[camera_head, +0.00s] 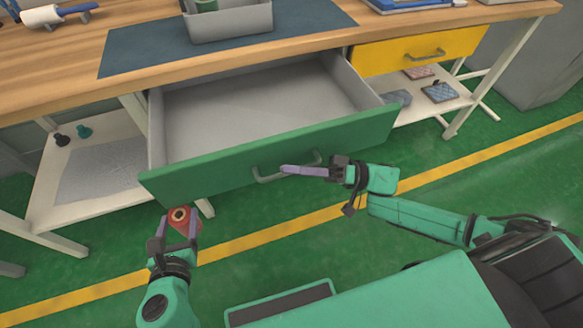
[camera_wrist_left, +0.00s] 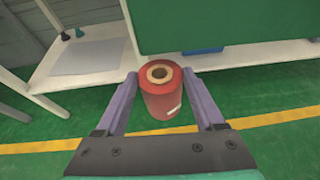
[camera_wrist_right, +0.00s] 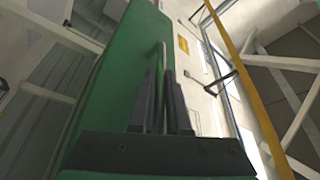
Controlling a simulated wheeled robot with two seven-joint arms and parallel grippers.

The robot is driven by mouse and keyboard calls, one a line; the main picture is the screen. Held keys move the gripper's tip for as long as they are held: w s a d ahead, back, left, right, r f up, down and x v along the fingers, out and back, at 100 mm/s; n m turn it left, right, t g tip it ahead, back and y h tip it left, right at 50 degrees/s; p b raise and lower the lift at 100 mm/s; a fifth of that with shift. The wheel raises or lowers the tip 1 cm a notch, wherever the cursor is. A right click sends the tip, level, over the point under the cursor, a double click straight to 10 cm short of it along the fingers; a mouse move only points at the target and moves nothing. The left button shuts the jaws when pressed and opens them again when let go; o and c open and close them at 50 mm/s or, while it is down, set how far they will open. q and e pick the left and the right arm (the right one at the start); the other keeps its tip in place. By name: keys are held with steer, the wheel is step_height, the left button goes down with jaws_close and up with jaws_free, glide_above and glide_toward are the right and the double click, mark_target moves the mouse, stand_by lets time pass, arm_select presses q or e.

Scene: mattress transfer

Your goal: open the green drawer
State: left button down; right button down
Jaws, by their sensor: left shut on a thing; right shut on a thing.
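The green drawer (camera_head: 225,168) is pulled out from the workbench, and its grey inside looks empty. Its grey bar handle (camera_head: 268,177) is on the green front. My right gripper (camera_head: 287,169) is shut on the handle; in the right wrist view the handle (camera_wrist_right: 163,60) runs between the fingers. My left gripper (camera_head: 180,222) is shut on a red cylinder (camera_wrist_left: 162,95) with a hollow core, held upright in front of the drawer's left end. The red cylinder also shows in the head view (camera_head: 184,218).
The wooden benchtop (camera_head: 60,86) carries a blue mat (camera_head: 130,57) and a grey bin (camera_head: 225,22). A closed yellow drawer (camera_head: 400,51) is to the right. A white lower shelf (camera_head: 110,190) lies beneath. Green floor in front is open.

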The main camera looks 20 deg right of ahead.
steer(key=c, duration=0.9)
jaws_free()
steer(key=b+v, duration=0.1)
steer(key=v, duration=1.1)
steer(key=shift+d, duration=0.15)
